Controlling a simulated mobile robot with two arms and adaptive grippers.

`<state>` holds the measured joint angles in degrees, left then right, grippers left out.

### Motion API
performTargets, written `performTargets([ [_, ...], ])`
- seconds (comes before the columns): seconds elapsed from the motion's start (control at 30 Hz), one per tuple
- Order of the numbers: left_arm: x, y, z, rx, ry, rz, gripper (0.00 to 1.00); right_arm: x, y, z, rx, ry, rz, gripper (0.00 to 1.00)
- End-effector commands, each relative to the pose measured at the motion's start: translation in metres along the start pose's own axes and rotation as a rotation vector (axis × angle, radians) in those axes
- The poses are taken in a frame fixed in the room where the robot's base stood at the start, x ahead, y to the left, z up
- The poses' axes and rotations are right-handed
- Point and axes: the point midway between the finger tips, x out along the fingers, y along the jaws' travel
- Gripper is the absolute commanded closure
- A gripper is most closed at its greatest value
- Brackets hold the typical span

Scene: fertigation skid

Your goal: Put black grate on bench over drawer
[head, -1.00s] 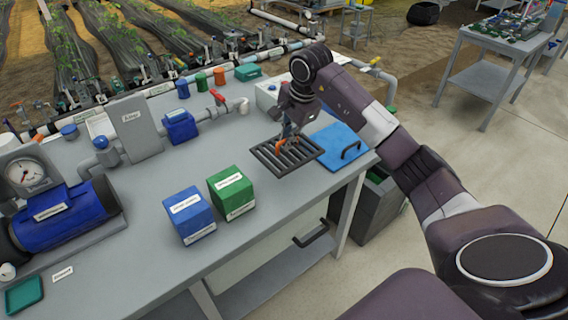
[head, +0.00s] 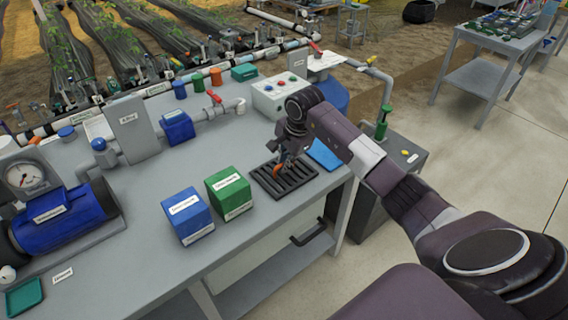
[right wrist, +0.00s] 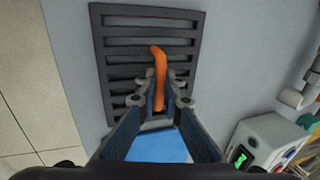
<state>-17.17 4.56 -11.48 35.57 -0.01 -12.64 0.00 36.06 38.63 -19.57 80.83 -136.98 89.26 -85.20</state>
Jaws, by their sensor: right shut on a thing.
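The black grate (head: 268,181), a flat slatted square, is at the bench's front right, above the drawer (head: 280,246) with its dark handle (head: 309,233). It lies flat on the bench top or just above it; I cannot tell which. My right gripper (head: 284,167) is over the grate, shut on its orange handle. In the right wrist view the grate (right wrist: 98,50) and its orange handle (right wrist: 160,70) show between the fingers of my right gripper (right wrist: 160,100). My left gripper is not in view.
A green box (head: 229,193) and a blue box (head: 187,216) stand left of the grate. A blue board (head: 323,155) lies to its right, partly behind my arm. A grey control box (head: 275,95) stands behind. A grey bin (head: 395,175) is right of the bench.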

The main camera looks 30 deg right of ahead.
Motion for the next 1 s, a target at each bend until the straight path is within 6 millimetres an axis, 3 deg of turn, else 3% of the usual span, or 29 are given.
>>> performTargets([
  [0.03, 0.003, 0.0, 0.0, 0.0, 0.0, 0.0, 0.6, 0.003, 0.001, -0.001, 0.0, 0.001, -0.001, 1.0],
  [0.07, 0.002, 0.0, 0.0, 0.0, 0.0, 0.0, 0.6, 0.002, 0.001, 0.0, 0.0, 0.001, 0.0, 0.91],
  [0.2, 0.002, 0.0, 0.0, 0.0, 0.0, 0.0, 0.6, 0.001, 0.001, 0.0, 0.0, 0.0, 0.0, 0.75],
  [0.6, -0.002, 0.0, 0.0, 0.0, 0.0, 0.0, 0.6, -0.004, -0.001, 0.0, 0.0, 0.0, 0.0, 0.75],
  [0.77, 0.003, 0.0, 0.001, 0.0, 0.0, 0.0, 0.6, -0.03, -0.001, -0.002, -0.001, 0.004, -0.003, 0.75],
  [1.0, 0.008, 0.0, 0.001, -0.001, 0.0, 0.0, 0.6, -0.083, -0.001, -0.002, 0.0, 0.003, -0.003, 0.75],
])
